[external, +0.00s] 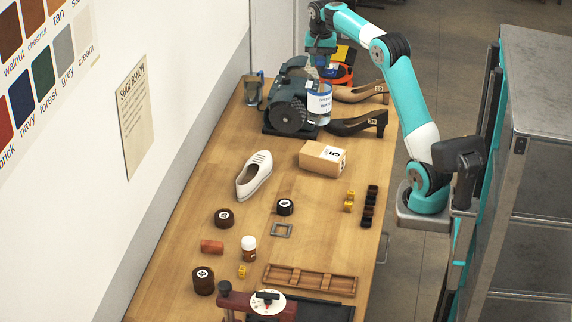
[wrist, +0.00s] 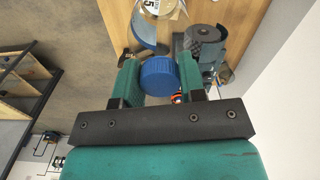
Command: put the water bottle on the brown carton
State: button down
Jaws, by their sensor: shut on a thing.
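I cannot tell whether the bottle's base touches the bench. The brown carton (external: 318,158) lies nearer along the bench, with a white label marked 5. Its top looks clear. The carton's label also shows at the top of the wrist view (wrist: 150,6).
A dark green machine (external: 288,114) stands just left of the bottle. A white shoe (external: 255,175) lies left of the carton. Small tins and blocks fill the near bench.

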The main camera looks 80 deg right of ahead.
jog(key=d+r+m, duration=0.1)
jog(key=d+r, duration=0.1)
jog(key=d, duration=0.5)
notch_tip(320, 180, down, 20)
jog(key=d+p, duration=0.1)
jog(key=p, duration=0.1)
jog(key=shift+s+d+f+m, duration=0.15)
jog(key=shift+s+d+m, duration=0.1)
jog(key=shift+m, duration=0.05)
jog(key=shift+f, duration=0.15)
jog(key=c, duration=0.7)
grip_release()
jog(key=shift+f, duration=0.1)
